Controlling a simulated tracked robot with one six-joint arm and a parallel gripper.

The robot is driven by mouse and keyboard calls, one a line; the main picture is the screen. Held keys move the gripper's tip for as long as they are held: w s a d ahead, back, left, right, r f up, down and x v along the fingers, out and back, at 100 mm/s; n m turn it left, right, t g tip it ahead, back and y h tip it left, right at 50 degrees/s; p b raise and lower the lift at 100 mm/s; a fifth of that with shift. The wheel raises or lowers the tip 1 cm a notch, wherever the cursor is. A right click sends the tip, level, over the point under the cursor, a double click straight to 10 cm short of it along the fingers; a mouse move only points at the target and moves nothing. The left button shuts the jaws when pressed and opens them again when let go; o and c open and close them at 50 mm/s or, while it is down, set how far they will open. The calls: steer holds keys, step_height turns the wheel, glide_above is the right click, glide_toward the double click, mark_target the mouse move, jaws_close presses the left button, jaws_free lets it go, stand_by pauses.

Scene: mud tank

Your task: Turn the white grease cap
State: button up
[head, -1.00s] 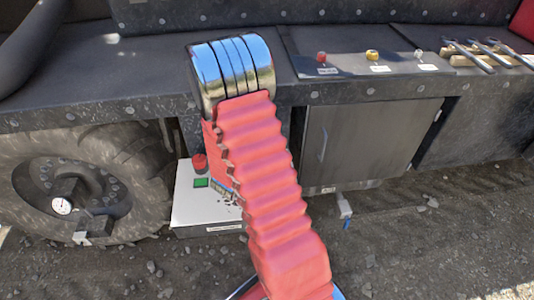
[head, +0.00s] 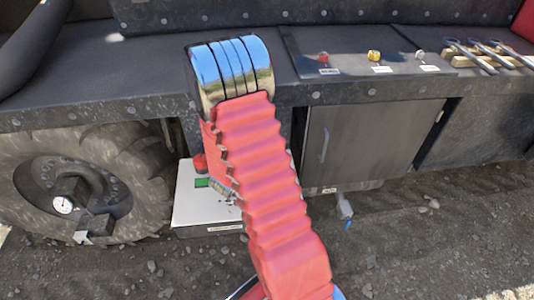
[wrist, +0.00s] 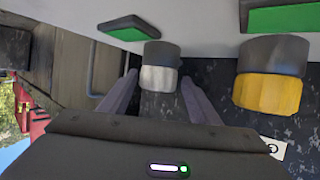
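The white cap (wrist: 160,79) sits on a dark round base on the pale panel in the wrist view. My gripper (wrist: 157,82) is open, with one finger on each side of this cap. The right finger looks very close to it; I cannot tell whether either touches. In the head view my arm hides the white cap, and only a small part of my gripper (head: 224,190) shows over the white box (head: 190,213) on the ground.
A yellow cap (wrist: 267,93) on a dark base stands to the right in the wrist view. Green plates (wrist: 129,27) lie near both caps. In the head view a red cap (head: 200,163) stands on the box, a wheel (head: 75,185) is to its left, and small knobs (head: 374,56) are on the ledge.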

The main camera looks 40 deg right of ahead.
steer(key=v, duration=1.3)
steer(key=shift+a, duration=0.4)
steer(key=shift+r, duration=0.1)
